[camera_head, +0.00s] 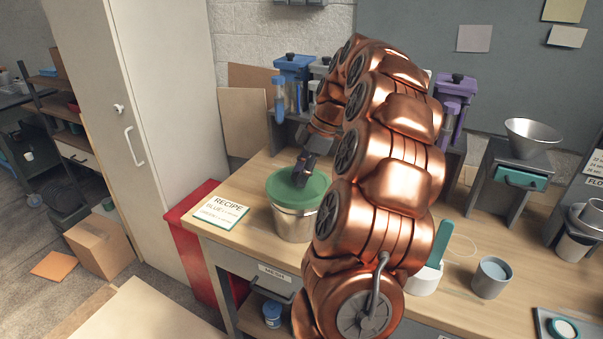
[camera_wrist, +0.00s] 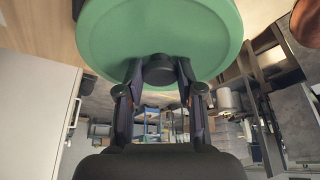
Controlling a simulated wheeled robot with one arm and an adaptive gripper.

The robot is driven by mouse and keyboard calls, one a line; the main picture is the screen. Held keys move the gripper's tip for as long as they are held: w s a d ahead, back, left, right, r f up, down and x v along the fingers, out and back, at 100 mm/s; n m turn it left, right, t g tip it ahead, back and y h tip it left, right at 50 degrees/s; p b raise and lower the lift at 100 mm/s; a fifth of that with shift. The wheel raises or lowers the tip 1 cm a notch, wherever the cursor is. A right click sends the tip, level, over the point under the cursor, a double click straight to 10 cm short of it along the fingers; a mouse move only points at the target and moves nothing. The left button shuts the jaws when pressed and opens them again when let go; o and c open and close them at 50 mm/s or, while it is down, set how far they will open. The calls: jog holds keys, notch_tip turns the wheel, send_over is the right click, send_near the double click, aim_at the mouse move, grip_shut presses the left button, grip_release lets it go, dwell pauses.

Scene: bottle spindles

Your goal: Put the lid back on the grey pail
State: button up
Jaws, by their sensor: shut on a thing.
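The green lid (camera_head: 284,190) is a round disc with a dark knob (camera_wrist: 158,70). In the head view it is over the mouth of the grey pail (camera_head: 293,224), which stands on the wooden bench near its left front corner. The lid hides the pail's opening, and I cannot tell whether it rests on the rim or hangs just above it. My gripper (camera_head: 304,166) is above the lid with its fingers closed on the knob. In the wrist view the gripper (camera_wrist: 159,74) has one finger on each side of the knob; the pail is hidden there behind the lid.
A recipe card (camera_head: 222,210) lies left of the pail. My arm hides much of the bench's middle. To the right are a grey cup (camera_head: 491,277), a white holder (camera_head: 426,279) and a metal funnel (camera_head: 532,135) on a stand. Bottle stands (camera_head: 293,84) are at the back.

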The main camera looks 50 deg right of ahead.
jog(key=shift+f+b, duration=0.1)
jog(key=shift+b, duration=0.25)
dwell(0.6)
jog(key=o, duration=1.2)
jog(key=shift+o, duration=0.2)
jog(key=o, duration=0.5)
jog(key=shift+r+p, duration=0.5)
jog(key=shift+r, duration=3.05)
